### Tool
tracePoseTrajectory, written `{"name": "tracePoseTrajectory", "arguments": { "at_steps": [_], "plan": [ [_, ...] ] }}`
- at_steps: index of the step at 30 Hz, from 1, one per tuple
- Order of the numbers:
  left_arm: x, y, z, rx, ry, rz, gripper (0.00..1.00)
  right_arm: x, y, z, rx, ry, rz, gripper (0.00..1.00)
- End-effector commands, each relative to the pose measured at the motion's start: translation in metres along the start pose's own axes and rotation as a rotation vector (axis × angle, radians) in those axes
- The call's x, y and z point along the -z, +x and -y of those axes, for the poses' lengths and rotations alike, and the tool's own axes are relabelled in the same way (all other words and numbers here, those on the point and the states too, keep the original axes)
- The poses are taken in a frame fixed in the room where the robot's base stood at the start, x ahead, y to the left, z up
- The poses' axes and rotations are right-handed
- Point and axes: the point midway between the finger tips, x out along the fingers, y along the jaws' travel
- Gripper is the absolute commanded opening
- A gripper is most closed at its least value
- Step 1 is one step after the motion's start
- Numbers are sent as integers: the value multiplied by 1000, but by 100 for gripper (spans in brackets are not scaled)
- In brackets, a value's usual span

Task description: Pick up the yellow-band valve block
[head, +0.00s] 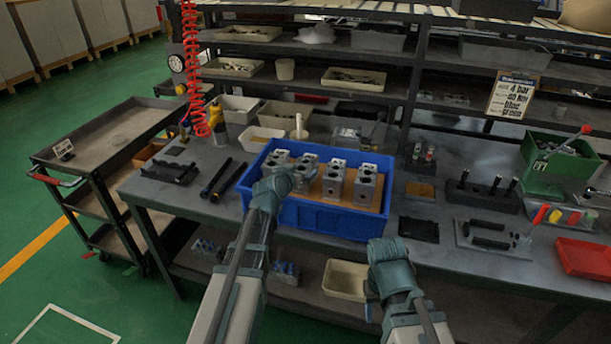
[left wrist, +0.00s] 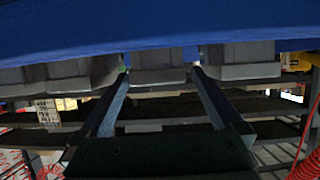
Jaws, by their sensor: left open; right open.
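Several grey valve blocks stand in a row in a blue bin (head: 315,219) on the bench: a leftmost block (head: 275,160), a second block (head: 307,160), a third block (head: 333,181) and a rightmost block (head: 366,187). No yellow band can be made out on any of them. My left gripper (head: 297,178) is over the bin, close to the second block and partly hiding the left blocks. In the left wrist view it is open (left wrist: 160,74), with a grey block (left wrist: 158,68) showing between and beyond its fingertips. My right gripper (head: 386,250) is open and empty, in front of the bench.
A brown board (head: 318,190) lies under the blocks inside the bin. Two black tubes (head: 222,180) lie left of the bin; a black pad (head: 418,230) lies right of it. A red coiled hose (head: 192,70) hangs at the back left. Shelves stand behind.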

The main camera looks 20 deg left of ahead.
Motion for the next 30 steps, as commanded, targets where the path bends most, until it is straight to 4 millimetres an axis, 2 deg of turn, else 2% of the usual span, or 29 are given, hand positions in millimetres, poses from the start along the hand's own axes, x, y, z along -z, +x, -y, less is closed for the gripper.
{"name": "tracePoseTrajectory", "arguments": {
  "at_steps": [1,6,14,30],
  "plan": [
    [-2,12,-1,-1,1,0,100,0,6,1,0,0,0,50],
    [-2,36,-2,0,0,0,100,1,15,1,0,0,0,50],
    [0,37,-2,1,0,0,100,1,14,1,0,0,0,50],
    [0,37,-2,1,0,0,3,1,14,1,0,0,0,50]
  ]
}}
